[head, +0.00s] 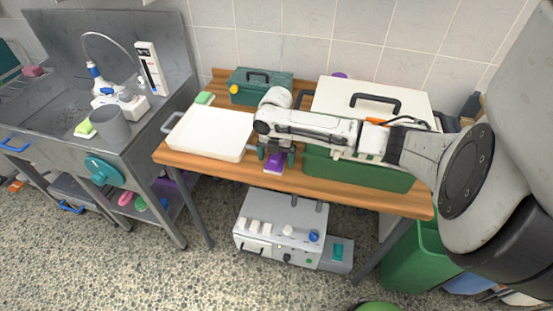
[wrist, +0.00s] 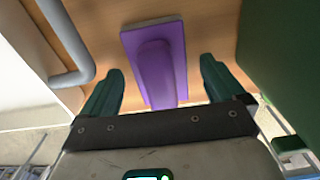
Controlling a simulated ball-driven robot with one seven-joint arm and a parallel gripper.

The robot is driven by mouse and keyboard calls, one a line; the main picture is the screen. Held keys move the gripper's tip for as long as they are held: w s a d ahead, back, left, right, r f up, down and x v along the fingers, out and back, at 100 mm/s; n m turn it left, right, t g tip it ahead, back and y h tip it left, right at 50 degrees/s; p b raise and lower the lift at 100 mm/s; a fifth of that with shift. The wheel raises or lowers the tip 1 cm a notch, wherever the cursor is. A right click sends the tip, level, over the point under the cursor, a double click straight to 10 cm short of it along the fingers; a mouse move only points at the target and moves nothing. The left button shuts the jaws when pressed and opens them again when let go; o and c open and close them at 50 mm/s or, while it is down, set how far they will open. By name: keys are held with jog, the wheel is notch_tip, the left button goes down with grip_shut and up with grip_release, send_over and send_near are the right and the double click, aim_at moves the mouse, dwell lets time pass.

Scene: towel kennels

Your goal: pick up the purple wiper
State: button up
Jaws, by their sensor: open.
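The purple wiper (head: 274,167) lies on the wooden table near its front edge, between the white tray and the green box. In the wrist view the wiper (wrist: 157,62) shows as a flat purple plate with a raised handle along its middle. My gripper (head: 276,157) is over it, pointing down, and hides part of it in the head view. In the wrist view the two dark green fingers of my gripper (wrist: 160,88) stand apart, one on each side of the handle. I see a gap between each finger and the handle.
The white tray (head: 207,133) with its grey handle stands left of the wiper. A green box (head: 358,170) with a white lid (head: 340,101) stands close on the right. A teal toolbox (head: 262,90) is behind. A grey device (head: 280,228) stands below the table.

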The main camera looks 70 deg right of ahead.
jog(key=shift+c, duration=0.3)
jog(key=c, duration=1.1)
jog(key=shift+w+r+b, duration=0.2)
jog(key=shift+r+b, duration=0.1)
jog(key=shift+b, duration=0.25)
jog(key=r, duration=0.2)
jog(key=r+b, duration=0.1)
jog(key=r, duration=0.3)
jog(key=shift+w+r, duration=0.1)
jog(key=shift+w, duration=0.25)
jog(key=w+a+b, duration=0.1)
jog(key=w+b, duration=0.5)
jog(key=w, duration=1.2)
jog(key=shift+w+a, duration=0.25)
jog(key=shift+w, duration=0.15)
